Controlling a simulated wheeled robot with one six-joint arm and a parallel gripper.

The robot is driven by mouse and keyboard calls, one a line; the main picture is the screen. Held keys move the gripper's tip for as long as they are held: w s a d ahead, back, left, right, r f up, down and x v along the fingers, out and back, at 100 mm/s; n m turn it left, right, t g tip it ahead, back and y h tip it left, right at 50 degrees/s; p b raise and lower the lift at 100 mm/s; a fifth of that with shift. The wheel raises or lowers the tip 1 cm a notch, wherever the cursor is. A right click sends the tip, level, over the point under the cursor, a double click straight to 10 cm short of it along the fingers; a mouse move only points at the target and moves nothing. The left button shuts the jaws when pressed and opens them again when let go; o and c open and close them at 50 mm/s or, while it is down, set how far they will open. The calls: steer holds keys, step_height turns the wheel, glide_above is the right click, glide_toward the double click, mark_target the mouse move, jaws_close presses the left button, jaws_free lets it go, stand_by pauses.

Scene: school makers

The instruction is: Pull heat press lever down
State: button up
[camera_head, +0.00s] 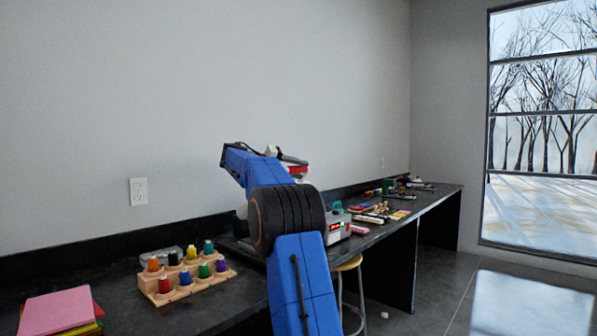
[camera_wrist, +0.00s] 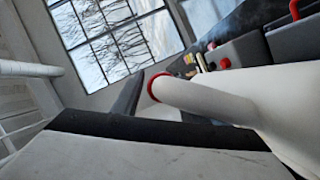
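The heat press is partly hidden behind my blue arm in the head view. A grey box with a red display (camera_head: 338,227), seemingly part of it, shows just right of my arm. A red and dark piece (camera_head: 292,160) shows above my elbow at the arm's far end. I cannot tell whether it is the lever or part of my wrist. In the wrist view a thick white cylinder with a red ring (camera_wrist: 157,85) crosses close to the camera. A red curved handle (camera_wrist: 294,9) shows at the top right.
A dark bench (camera_head: 110,262) runs along the wall. Thread spools on a wooden stand (camera_head: 187,284) and coloured sheets (camera_head: 60,311) lie left of my arm. Small tools lie farther along the bench. A round stool (camera_head: 349,263) stands at its front edge; the floor at right is largely clear.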

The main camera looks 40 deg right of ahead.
steer(key=shift+d, duration=0.2)
jaws_close()
steer(key=shift+s+f, duration=0.15)
steer(key=shift+s+f, duration=0.35)
steer(key=shift+f, duration=0.1)
steer(key=s+f+m+t, duration=0.1)
steer(key=s+f+m, duration=0.1)
steer(key=f, duration=0.7)
steer(key=s+f+m+t+y, duration=0.1)
steer(key=s+f+m, duration=0.1)
steer(key=f, duration=0.8)
steer(key=shift+s+d+m+t, duration=0.2)
steer(key=shift+s+m+t, duration=0.2)
steer(key=shift+s, duration=0.5)
